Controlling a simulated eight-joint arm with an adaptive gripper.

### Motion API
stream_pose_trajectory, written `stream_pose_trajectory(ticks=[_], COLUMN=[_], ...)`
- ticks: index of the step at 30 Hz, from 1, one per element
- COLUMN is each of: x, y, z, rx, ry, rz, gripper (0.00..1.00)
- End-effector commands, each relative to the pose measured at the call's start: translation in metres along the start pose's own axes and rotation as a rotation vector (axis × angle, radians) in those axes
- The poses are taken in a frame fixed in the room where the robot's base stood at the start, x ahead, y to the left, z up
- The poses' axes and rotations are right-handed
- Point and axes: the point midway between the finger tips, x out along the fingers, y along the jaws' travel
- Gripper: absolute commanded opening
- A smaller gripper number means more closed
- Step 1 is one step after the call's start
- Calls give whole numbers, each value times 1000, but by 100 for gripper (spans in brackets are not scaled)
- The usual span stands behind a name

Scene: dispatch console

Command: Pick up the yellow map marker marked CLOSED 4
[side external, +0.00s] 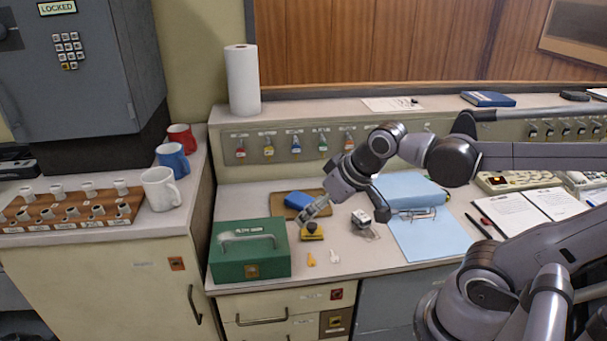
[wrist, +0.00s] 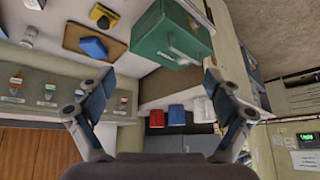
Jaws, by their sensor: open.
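Two yellow things lie near the green box: a yellow block with a dark knob (side external: 312,236) and a small yellow piece (side external: 311,260) in front of it. The lettering is too small to read, so I cannot tell which is marked CLOSED 4. The yellow block also shows at the top of the wrist view (wrist: 103,16). My gripper (side external: 308,213) is open, its fingers reaching down and left close to the block in the side view. In the wrist view nothing sits between the fingers (wrist: 160,80).
The green box (side external: 250,264) with a handle stands left of the yellow things. A blue block (side external: 298,200) lies on a brown board (side external: 280,208) behind. A small white piece (side external: 334,257) lies beside the small yellow one. Blue paper (side external: 430,238) lies right. Tags hang on the back panel.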

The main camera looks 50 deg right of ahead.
Motion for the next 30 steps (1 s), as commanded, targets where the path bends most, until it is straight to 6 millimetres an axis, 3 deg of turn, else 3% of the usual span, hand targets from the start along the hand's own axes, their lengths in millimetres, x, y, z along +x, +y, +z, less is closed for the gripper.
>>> stream_pose_trajectory(ticks=[6,15,24,30], x=[24,73,136,162], y=[26,69,119,138], z=[-30,-56,-58,-51], rx=[188,451,705,807], ry=[-101,-231,-345,-388], rz=[63,160,269,315], gripper=[91,91,91,91])
